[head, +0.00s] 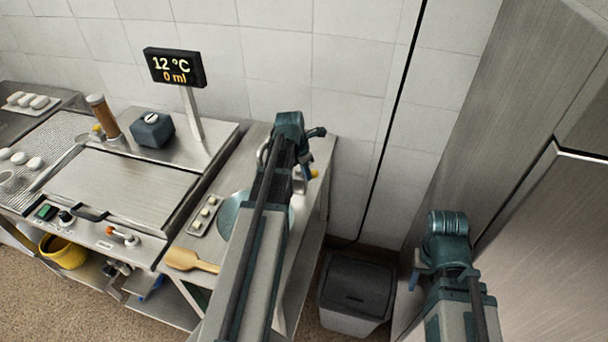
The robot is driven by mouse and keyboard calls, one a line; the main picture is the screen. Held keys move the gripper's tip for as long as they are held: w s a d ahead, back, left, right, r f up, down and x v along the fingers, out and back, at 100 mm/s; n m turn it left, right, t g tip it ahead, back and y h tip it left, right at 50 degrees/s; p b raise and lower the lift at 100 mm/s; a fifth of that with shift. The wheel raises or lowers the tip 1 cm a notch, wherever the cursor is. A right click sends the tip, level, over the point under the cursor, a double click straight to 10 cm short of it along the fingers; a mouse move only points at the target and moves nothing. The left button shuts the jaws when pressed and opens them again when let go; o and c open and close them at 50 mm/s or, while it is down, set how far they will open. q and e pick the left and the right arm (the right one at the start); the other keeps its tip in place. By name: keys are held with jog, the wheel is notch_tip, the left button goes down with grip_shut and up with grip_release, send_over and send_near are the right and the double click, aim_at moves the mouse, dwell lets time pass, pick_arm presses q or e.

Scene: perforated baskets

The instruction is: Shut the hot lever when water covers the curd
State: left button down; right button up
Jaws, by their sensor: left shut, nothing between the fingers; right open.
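A small orange-red lever (122,236) with white ends sits on the front panel of the steel counter; I cannot tell whether it is the hot lever or how it is set. A black display (174,68) on a post reads 12 °C and 0 ml. I cannot make out curd or water. My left gripper (317,132) is shut and empty above the right-hand steel table, partly hidden by its own arm. My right gripper (416,276) is open and empty at the lower right, beside the steel cabinet, with its fingers only partly seen.
A wooden paddle (190,260) and a small tray (206,214) lie on the table. A dark blue box (152,130) stands on the counter; white pieces (34,163) lie on the perforated surface. A yellow bucket (64,252) is below. A grey bin (355,290) stands between my arms.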

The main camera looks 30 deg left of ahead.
pick_arm(q)
jog(key=shift+w, duration=0.1)
jog(key=s, duration=0.2)
jog(key=s+a+f+b, duration=0.1)
jog(key=shift+s, duration=0.35)
jog(key=p+v, duration=1)
jog(key=shift+s+a+r, duration=0.1)
jog(key=shift+s, duration=0.05)
